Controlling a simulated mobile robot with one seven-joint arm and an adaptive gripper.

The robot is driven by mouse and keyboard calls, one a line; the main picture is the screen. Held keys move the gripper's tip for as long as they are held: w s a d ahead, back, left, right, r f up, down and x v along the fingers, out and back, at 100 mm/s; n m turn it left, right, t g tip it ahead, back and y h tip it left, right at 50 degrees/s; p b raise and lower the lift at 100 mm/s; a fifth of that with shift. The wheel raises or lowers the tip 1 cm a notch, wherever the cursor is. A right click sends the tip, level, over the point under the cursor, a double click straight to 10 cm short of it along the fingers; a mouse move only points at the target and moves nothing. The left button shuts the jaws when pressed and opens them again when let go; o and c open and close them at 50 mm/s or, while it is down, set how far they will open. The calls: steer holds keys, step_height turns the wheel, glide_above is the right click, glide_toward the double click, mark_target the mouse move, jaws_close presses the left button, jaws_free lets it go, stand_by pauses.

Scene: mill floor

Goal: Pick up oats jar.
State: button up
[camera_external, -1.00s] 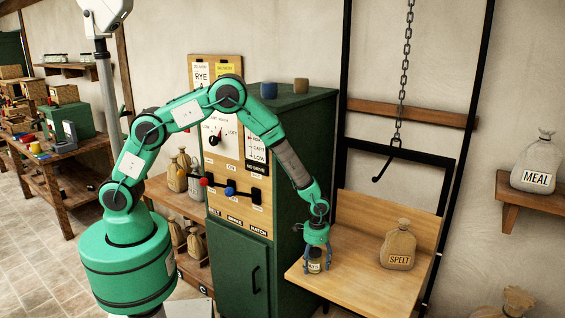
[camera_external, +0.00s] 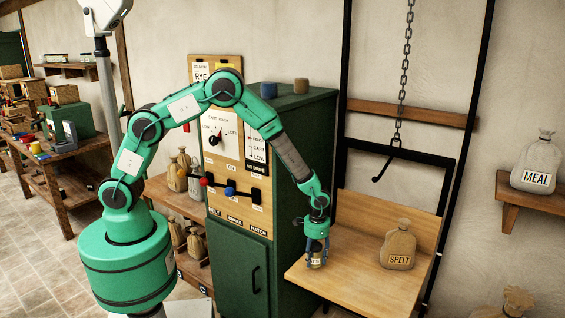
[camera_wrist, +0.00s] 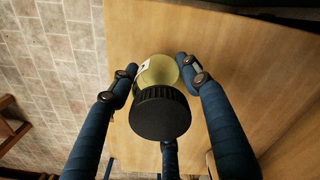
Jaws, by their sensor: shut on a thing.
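The oats jar (camera_external: 317,261) is a small jar with a pale label, upright on the left part of the wooden platform (camera_external: 345,287). In the wrist view the jar (camera_wrist: 158,72) has a yellowish clear body and a black ridged lid (camera_wrist: 160,113). My gripper (camera_external: 317,256) is over the jar from above, its blue fingers closed around the body. In the wrist view my gripper (camera_wrist: 160,80) has a finger on each side of the jar and a third below the lid. Most of the label is hidden by the fingers.
A SPELT sack (camera_external: 398,246) stands on the platform to the right of the jar. A green cabinet (camera_external: 300,170) rises close on the left. A hook (camera_external: 385,165) hangs on a chain above the platform. A MEAL sack (camera_external: 535,163) sits on a shelf at right.

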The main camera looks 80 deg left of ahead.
steer(key=s+a+r+p, duration=0.1)
steer(key=s+r+p, duration=0.1)
steer(key=s, duration=1.4)
steer(key=shift+a, duration=0.2)
steer(key=shift+r, duration=0.1)
steer(key=shift+w, duration=0.15)
